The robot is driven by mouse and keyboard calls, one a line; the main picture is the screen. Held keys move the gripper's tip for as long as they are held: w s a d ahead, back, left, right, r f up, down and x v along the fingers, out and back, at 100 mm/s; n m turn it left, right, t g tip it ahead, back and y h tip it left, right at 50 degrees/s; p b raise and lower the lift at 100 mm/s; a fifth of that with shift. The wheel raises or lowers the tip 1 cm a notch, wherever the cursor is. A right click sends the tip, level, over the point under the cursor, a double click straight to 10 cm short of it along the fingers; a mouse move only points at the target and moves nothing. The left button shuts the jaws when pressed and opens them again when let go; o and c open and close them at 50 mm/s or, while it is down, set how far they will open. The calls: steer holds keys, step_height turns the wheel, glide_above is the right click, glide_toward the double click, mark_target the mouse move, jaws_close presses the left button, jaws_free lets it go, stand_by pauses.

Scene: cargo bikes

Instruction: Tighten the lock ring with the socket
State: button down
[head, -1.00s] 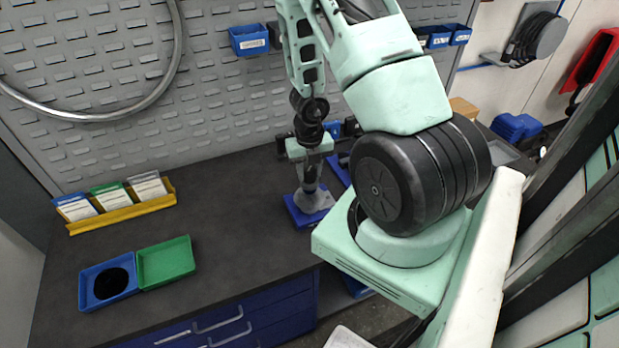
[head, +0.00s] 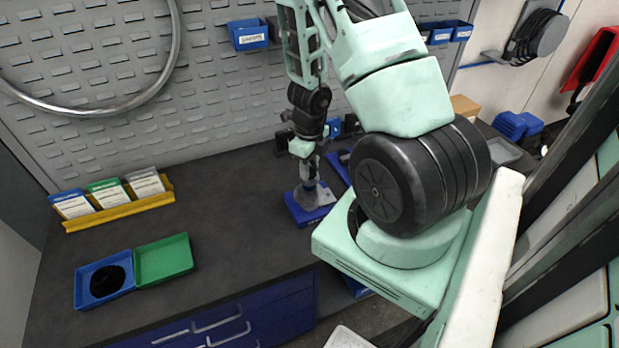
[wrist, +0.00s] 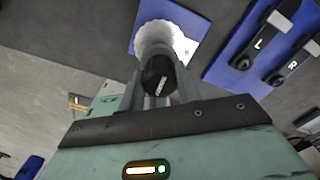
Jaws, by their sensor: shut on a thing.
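My gripper (head: 308,178) points down over a grey cone-shaped fixture (head: 314,197) on a blue base (head: 299,213) on the bench. In the wrist view my gripper (wrist: 165,92) is shut on a dark, round-topped tool, which I take for the socket (wrist: 158,74), with a pale mark on its top. Under the socket is a pale, scallop-edged round part (wrist: 153,32) on the blue base. The lock ring cannot be told apart beneath the socket. I cannot tell whether the socket is seated on it.
A blue board (wrist: 226,67) with dark parts marked L and R lies beside the fixture. A blue tray (head: 82,290) with a black disc, a green tray (head: 163,258) and a yellow card rack (head: 120,212) stand left. The bench between is clear.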

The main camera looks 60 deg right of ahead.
steer(key=shift+f+b, duration=0.9)
steer(key=shift+f, duration=0.05)
stand_by(1.0)
steer(key=c, duration=1.7)
jaws_free()
jaws_close()
